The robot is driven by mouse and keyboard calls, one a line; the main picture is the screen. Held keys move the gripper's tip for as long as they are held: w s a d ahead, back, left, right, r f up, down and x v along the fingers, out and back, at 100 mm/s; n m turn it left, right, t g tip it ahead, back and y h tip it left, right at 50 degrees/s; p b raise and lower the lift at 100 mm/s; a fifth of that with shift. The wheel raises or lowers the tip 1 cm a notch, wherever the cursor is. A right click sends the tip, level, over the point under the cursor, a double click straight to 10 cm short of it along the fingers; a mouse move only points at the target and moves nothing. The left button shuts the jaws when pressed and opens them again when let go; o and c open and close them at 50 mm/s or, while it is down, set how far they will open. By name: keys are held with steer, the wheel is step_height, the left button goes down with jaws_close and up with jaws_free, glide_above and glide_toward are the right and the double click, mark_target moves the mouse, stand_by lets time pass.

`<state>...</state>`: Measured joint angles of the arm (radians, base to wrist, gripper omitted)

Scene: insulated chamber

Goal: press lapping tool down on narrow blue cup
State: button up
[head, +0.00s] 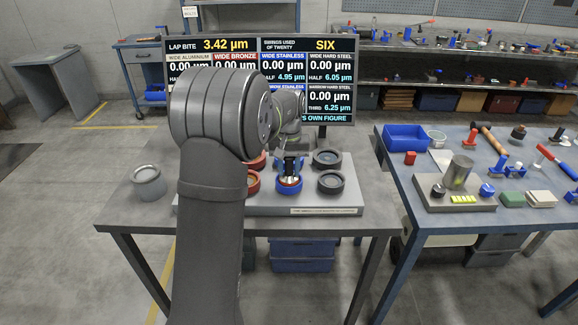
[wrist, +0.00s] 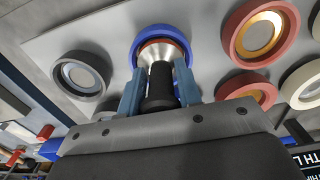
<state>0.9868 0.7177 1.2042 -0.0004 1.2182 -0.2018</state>
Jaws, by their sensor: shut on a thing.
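The narrow blue cup (head: 289,188) stands in the front row of the grey base plate; its blue rim (wrist: 146,34) shows at the top of the wrist view. My gripper (head: 290,163) is right above it. In the wrist view my gripper's blue fingers (wrist: 159,88) are shut on the lapping tool (wrist: 160,92), which has a black handle and a flared metal end. The metal end points into the cup's mouth, with a reddish ring around it. I cannot tell whether it touches the cup's floor.
Dark cups (head: 330,182) stand right of the blue cup, and red cups (head: 252,182) stand left. The display board (head: 315,45) stands behind, partly hidden by my arm; it reads lap bite 3.42 µm. A loose grey pot (head: 148,183) sits on the table's left. A cluttered side table (head: 480,180) is right.

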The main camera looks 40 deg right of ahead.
steer(key=shift+f, duration=0.1)
steer(key=shift+f, duration=0.65)
steer(key=shift+r, duration=2.75)
